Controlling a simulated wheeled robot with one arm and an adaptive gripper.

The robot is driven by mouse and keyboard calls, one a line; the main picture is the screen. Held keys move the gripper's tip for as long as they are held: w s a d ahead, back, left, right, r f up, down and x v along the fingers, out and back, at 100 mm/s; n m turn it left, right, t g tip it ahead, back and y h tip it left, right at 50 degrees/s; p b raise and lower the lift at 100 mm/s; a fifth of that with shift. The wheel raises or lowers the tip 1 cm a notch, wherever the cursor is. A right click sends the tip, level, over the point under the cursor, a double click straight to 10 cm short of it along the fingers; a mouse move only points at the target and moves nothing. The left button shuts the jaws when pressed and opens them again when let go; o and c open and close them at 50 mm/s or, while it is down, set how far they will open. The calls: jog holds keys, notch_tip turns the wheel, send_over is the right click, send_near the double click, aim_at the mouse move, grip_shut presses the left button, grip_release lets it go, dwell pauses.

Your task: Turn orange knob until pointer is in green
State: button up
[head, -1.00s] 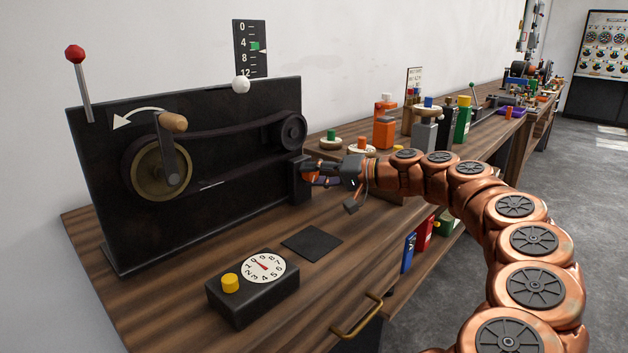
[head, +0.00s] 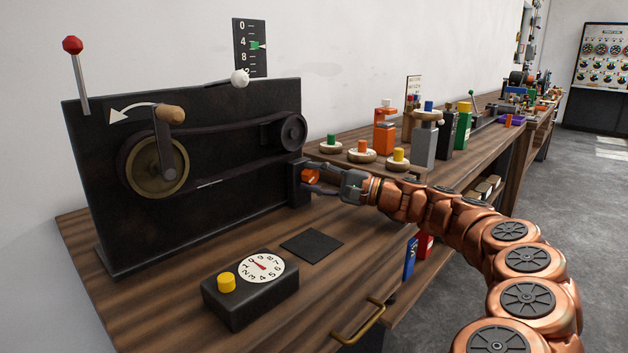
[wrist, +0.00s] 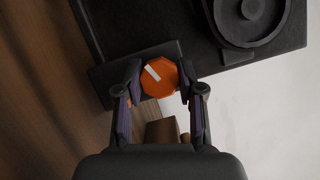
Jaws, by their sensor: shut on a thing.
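The orange knob (head: 311,177) sits on a small dark block at the right end of the black belt machine (head: 85,180). My gripper (head: 313,179) is shut on it, with one finger on each side. The wrist view shows the knob (wrist: 159,77) face with a white line on it, between my fingers (wrist: 159,80). The scale (head: 250,48) stands behind the machine with marks from 0 down and a green patch near 4. A thin pointer line shows at the green patch.
A black counter box (head: 250,290) with a yellow knob and white dial stands at the front of the bench. A flat black pad (head: 312,244) lies behind it. Several bottles and round wooden stands with coloured knobs fill the bench to the right.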

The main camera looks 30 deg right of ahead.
jog(key=shift+m, duration=0.3)
jog(key=o, duration=1.2)
jog(key=shift+c, duration=0.2)
jog(key=shift+s, duration=0.1)
jog(key=v, duration=1.2)
jog(key=shift+f, duration=0.1)
